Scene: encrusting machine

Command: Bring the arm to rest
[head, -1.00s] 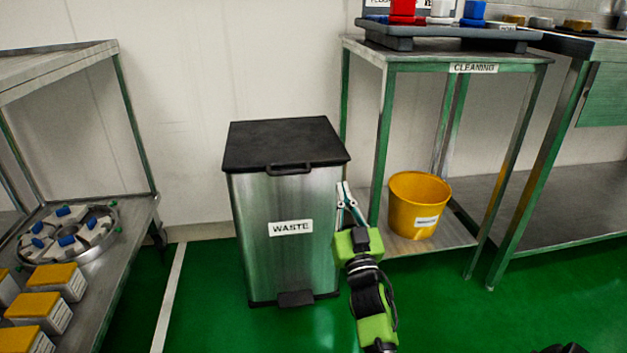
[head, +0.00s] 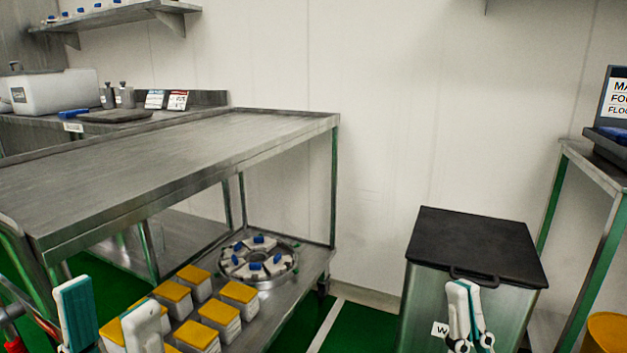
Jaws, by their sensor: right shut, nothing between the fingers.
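My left gripper (head: 108,300) is at the bottom left of the head view, in front of the cart. Its two pale, teal-edged fingers stand wide apart with nothing held between them. My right gripper (head: 465,288) is at the bottom right, in front of the waste bin (head: 415,310). Its fingers are together and hold nothing. It covers part of the bin's label. Whether it touches the bin cannot be told. Both arms are mostly below the picture.
A steel cart (head: 160,165) has a bare top. Its lower shelf holds several yellow-lidded tubs (head: 240,292) and a round tray (head: 280,275) with white and blue parts. A side table (head: 598,170) and yellow bucket (head: 606,333) are at right. Green floor (head: 360,330) shows between cart and bin.

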